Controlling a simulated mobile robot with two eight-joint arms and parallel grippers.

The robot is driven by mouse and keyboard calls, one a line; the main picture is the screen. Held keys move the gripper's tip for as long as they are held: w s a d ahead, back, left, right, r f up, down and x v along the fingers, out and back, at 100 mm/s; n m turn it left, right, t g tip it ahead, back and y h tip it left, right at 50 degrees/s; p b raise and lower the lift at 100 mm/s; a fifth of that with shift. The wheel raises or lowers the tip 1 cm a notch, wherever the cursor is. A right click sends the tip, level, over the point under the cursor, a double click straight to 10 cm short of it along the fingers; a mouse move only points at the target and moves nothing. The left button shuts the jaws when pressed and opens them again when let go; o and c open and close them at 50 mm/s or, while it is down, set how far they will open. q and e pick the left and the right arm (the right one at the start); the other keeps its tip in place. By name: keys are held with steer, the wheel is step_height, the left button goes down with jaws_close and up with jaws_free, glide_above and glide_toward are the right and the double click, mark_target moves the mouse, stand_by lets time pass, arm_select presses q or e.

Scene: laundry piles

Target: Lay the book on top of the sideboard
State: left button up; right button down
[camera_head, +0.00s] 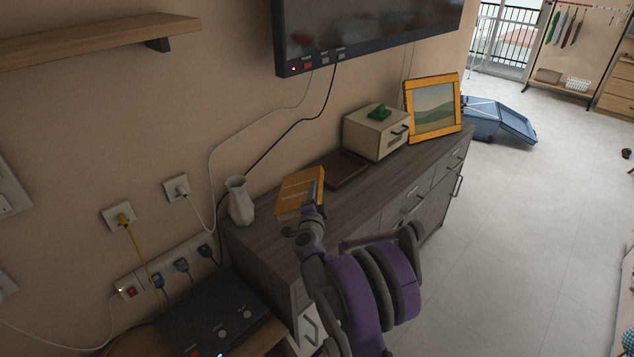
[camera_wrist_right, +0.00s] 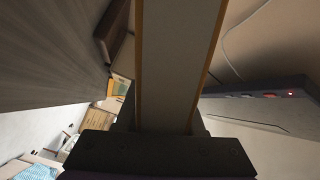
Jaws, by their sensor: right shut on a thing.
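The orange book (camera_head: 299,190) is over the near part of the sideboard's grey wooden top (camera_head: 358,192), just right of the white vase. My right gripper (camera_head: 312,210) is shut on its near edge. In the right wrist view the book (camera_wrist_right: 178,62) shows edge-on, pale pages between orange covers, running up from between the jaws (camera_wrist_right: 165,125). The sideboard top (camera_wrist_right: 50,50) fills the left there. I cannot tell whether the book touches it. My left gripper is not in view.
The white vase (camera_head: 239,201) stands left of the book. A dark brown tray (camera_head: 342,170), a cream box (camera_head: 376,134) with a green thing on top, and a yellow-framed picture (camera_head: 434,108) stand farther along. A wall screen (camera_head: 365,32) hangs above. Cables run down the wall.

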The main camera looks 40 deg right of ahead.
steer(key=shift+w+d, duration=0.2)
steer(key=shift+d, duration=0.05)
steer(key=shift+a+f, duration=0.1)
steer(key=shift+s+f+b, duration=0.1)
steer(key=shift+f+b, duration=0.25)
steer(key=shift+f, duration=0.05)
steer(key=shift+f+b, duration=1.25)
steer(key=shift+f, duration=1.3)
steer(key=shift+f+b, duration=1.55)
steer(key=shift+f, duration=0.05)
steer(key=shift+c, duration=2.2)
jaws_free()
